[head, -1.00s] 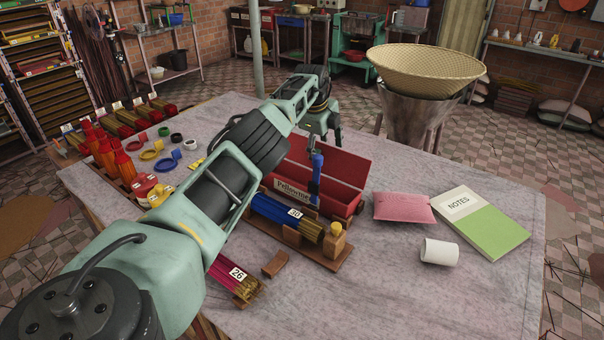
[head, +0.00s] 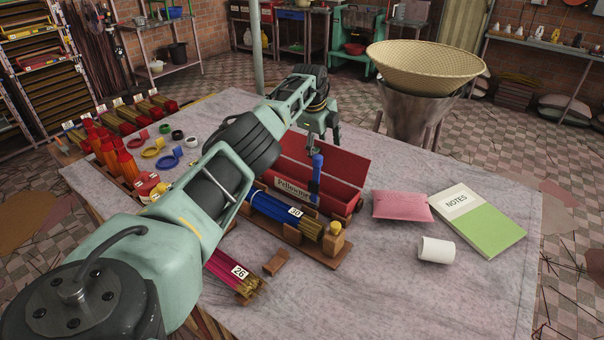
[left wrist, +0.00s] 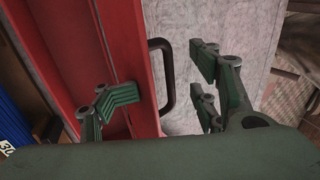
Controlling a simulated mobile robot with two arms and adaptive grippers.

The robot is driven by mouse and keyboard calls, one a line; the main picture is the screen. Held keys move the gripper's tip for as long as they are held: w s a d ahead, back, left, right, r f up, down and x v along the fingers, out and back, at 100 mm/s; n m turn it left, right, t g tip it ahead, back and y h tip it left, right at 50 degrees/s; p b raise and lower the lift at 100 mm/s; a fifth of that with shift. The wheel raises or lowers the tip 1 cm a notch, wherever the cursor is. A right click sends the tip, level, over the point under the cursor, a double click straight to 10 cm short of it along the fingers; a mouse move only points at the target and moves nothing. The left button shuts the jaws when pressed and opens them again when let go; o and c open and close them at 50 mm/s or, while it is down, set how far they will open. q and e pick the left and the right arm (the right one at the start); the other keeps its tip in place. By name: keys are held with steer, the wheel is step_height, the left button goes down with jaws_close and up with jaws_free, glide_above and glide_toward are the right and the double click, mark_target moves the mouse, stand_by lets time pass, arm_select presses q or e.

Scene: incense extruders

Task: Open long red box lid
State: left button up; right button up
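The long red box (head: 338,197) stands on the table, with a "Pellowme" label on its front. In the left wrist view my left gripper (left wrist: 163,95) is open. A dark handle (left wrist: 166,72) on the red panel (left wrist: 122,45) lies between its fingers. One finger is over the red panel, the other over the pale table. I cannot tell whether they touch. My right gripper is out of view.
A blue and black tool (head: 316,175) stands upright before the box. A pink pillow (head: 402,206), white cup (head: 436,250) and green notebook (head: 480,225) lie right. The table's front right is clear.

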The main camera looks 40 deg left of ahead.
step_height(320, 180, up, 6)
steer(key=p, duration=0.6)
stand_by(0.5)
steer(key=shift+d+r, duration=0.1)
